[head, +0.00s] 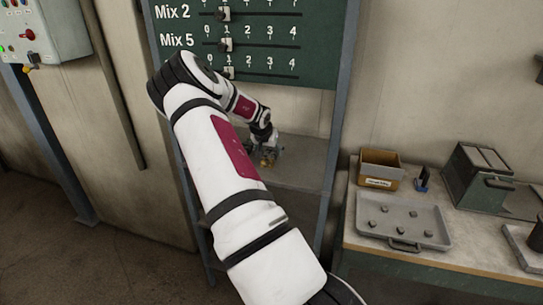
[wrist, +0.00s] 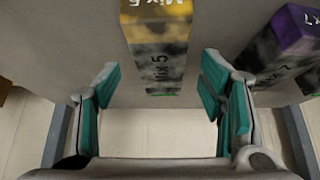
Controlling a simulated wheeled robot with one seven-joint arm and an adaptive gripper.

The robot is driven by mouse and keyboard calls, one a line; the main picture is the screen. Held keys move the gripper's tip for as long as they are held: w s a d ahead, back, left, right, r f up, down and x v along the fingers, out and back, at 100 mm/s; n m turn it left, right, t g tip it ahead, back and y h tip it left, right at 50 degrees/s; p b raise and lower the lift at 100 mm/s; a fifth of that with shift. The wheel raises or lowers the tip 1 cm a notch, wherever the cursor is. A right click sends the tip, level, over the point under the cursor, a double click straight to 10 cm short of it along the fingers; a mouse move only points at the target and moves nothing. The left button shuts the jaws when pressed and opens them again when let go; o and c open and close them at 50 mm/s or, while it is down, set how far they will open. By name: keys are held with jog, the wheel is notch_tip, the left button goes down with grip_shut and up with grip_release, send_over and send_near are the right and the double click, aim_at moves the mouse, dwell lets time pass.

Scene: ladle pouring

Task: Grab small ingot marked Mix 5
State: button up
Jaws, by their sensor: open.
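The small ingot marked Mix 5 (wrist: 158,50) is in the upper middle of the wrist view, with a yellow end and mottled grey and black sides. It lies on a grey shelf (head: 302,160). My gripper (wrist: 159,68) is open, with one teal-padded finger on each side of the ingot's near part. Gaps show between the pads and the ingot. In the head view my gripper (head: 265,148) is over the shelf, and the ingot there is too small and hidden to make out clearly.
A purple-ended ingot (wrist: 290,45) lies to the right, near my right finger. A green slider board (head: 255,40) is above the shelf, between metal posts. At the right, a bench holds a tray (head: 403,238) with small lumps, an open box (head: 380,170) and a metal case (head: 480,175).

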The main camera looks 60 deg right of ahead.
jog(key=shift+d+f, duration=0.1)
jog(key=shift+f, duration=0.15)
jog(key=shift+c, duration=0.6)
jog(key=c, duration=1.4)
jog(key=shift+r, duration=0.1)
grip_shut()
